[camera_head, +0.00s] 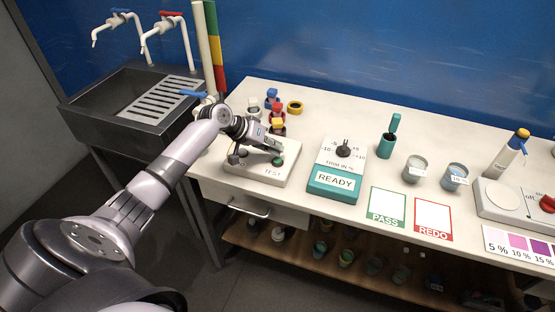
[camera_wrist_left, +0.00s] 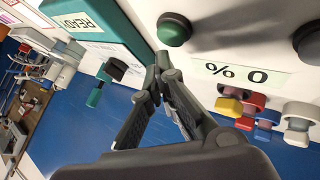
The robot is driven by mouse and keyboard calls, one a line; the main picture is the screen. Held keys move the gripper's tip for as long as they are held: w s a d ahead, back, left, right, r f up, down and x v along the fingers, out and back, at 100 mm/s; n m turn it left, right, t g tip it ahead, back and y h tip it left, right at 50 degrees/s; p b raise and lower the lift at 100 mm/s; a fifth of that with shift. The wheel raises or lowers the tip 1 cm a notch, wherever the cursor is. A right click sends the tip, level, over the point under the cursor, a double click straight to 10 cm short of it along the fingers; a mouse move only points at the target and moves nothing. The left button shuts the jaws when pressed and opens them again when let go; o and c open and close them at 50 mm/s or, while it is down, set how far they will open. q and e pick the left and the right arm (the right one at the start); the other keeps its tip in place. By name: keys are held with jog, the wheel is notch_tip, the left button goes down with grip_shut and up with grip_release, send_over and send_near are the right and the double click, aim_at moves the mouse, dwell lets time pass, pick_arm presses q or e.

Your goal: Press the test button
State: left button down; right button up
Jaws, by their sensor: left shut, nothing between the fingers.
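The test button is a green round cap (camera_head: 277,160) on a white box (camera_head: 245,171) marked TEST, on the left part of the bench. In the left wrist view the green button (camera_wrist_left: 173,30) stands out from the white face. My left gripper (camera_head: 277,148) is shut and empty, over the box just behind the button. In the left wrist view its closed fingertips (camera_wrist_left: 162,66) are close to the button, with a visible gap in the picture. Whether they touch anything is hard to tell. My right gripper is not in view.
A teal-based trim unit (camera_head: 332,186) reading READY stands right of the test box. Small coloured pieces (camera_head: 276,118) sit behind it.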

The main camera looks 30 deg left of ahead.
aim_at(276, 158)
pick_arm(q)
jog(key=shift+f, duration=0.1)
dwell(0.3)
jog(key=shift+f, duration=0.35)
jog(key=shift+f+b, duration=0.35)
jog(key=shift+f, duration=0.2)
dwell(0.9)
jog(key=shift+r+p, duration=0.95)
jog(key=shift+r, duration=0.05)
notch_tip(276, 158, up, 5)
jog(key=p, duration=0.4)
jog(key=shift+p, duration=0.3)
